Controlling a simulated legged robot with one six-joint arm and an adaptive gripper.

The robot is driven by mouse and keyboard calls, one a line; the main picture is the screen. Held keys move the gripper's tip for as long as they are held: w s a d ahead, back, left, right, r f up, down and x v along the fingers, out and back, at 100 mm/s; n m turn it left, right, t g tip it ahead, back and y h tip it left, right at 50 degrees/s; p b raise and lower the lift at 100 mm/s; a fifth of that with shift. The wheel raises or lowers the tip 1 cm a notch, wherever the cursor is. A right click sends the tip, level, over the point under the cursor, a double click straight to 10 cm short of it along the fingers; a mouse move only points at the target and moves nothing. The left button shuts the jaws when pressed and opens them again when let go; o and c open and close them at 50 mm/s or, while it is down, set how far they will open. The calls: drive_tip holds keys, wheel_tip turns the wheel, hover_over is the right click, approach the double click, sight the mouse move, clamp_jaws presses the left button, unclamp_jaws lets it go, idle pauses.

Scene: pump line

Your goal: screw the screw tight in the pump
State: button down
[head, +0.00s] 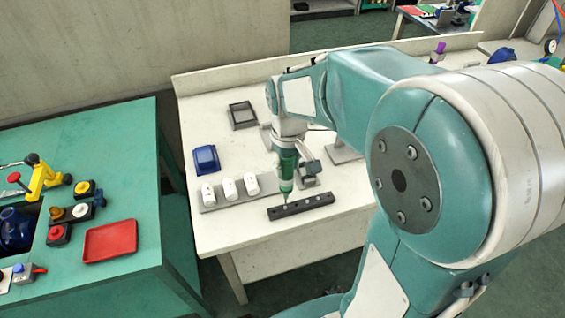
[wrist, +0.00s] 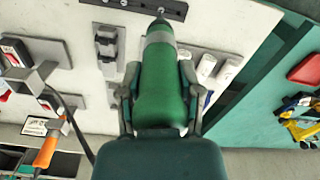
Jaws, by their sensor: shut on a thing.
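My gripper (head: 288,150) is shut on a green screwdriver-like tool (head: 287,172), its two fingers on either side of the tool body in the wrist view (wrist: 160,72). The tool points down, with its narrow tip at a dark bar with holes (head: 318,202) on the white table. In the wrist view the tip also meets or nearly meets the bar (wrist: 205,9); I cannot tell whether they touch or whether a screw is on the tip. A rounded blue body (head: 17,230), possibly the pump, sits in a dark recess at the far left. No screw is clear.
A grey plate with three white cylinders (head: 229,188) stands left of the tool. A blue box (head: 206,158) and a dark tray (head: 242,115) lie behind it. The green table (head: 125,150) carries a red tray (head: 110,241) and a yellow clamp-like device (head: 42,180).

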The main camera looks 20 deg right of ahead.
drive_tip(key=shift+d, duration=0.3)
drive_tip(key=shift+a, duration=0.9)
drive_tip(key=shift+d, duration=0.1)
drive_tip(key=shift+d, duration=0.45)
drive_tip(key=shift+f, duration=0.3)
idle(0.6)
drive_tip(key=shift+r, duration=0.1)
